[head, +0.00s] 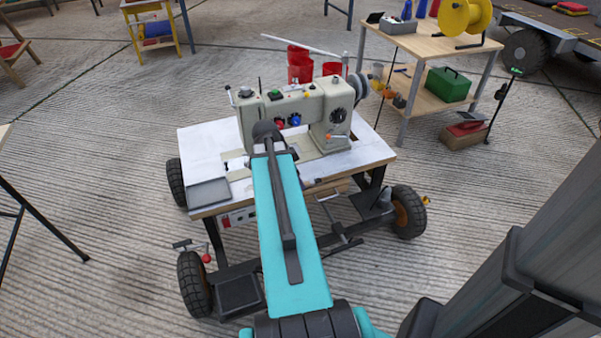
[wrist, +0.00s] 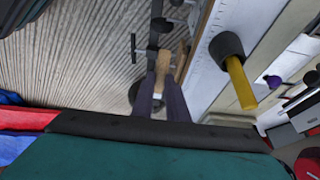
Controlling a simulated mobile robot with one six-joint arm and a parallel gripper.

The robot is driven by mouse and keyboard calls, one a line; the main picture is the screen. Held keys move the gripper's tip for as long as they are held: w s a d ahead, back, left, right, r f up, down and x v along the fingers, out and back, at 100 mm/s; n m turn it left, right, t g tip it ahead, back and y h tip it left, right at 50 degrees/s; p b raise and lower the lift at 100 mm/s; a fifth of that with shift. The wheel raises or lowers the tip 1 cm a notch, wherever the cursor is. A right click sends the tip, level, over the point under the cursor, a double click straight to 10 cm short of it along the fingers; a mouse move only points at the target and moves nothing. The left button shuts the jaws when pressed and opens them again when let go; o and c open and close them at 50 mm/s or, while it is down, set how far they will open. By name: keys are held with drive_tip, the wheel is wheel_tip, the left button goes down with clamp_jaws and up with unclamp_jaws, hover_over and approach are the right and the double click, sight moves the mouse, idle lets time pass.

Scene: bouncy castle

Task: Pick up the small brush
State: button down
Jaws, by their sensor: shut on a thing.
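In the wrist view, my gripper (wrist: 160,92) has its two dark fingers shut on a small tan wooden-looking piece (wrist: 162,67). This appears to be the handle of the small brush; its bristles cannot be made out. The piece is held beside the white tabletop edge, with the ribbed floor behind it. In the head view, my teal arm reaches toward the sewing machine table (head: 205,150), and the gripper and brush are hidden by the arm.
A sewing machine (head: 300,110) and a grey tray (head: 208,192) stand on the wheeled table. A yellow-handled tool with a dark head (wrist: 240,82) lies close right of the gripper. A shelf table (head: 425,45) stands behind at right.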

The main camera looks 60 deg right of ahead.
drive_tip(key=a+p, duration=0.2)
drive_tip(key=p, duration=0.1)
drive_tip(key=s+a+p, duration=0.1)
drive_tip(key=p, duration=0.1)
drive_tip(key=shift+s+r, duration=0.1)
drive_tip(key=shift+r, duration=0.15)
drive_tip(key=shift+a+f, duration=0.1)
idle(0.7)
drive_tip(key=w+a+r+n+t, duration=0.2)
drive_tip(key=w+a+r+n, duration=0.5)
drive_tip(key=w, duration=0.5)
drive_tip(key=w+a+r+n+t, duration=0.3)
drive_tip(key=w+a+r+n, duration=0.2)
drive_tip(key=w+a+r, duration=0.45)
drive_tip(key=w+a+r+n+y, duration=0.1)
drive_tip(key=w+a+r+n, duration=0.2)
drive_tip(key=a, duration=0.6)
drive_tip(key=w+a+r+n+t+y, duration=0.1)
drive_tip(key=w+a+r+n, duration=0.3)
drive_tip(key=a+r, duration=0.4)
drive_tip(key=w+a+r+n+t+y, duration=0.1)
drive_tip(key=w+a+r+n, duration=0.2)
drive_tip(key=a, duration=0.8)
wheel_tip(320, 180, up, 3)
drive_tip(key=n, duration=0.3)
drive_tip(key=shift+w+f+y, duration=0.2)
drive_tip(key=shift+w+y, duration=0.05)
drive_tip(key=shift+y, duration=0.15)
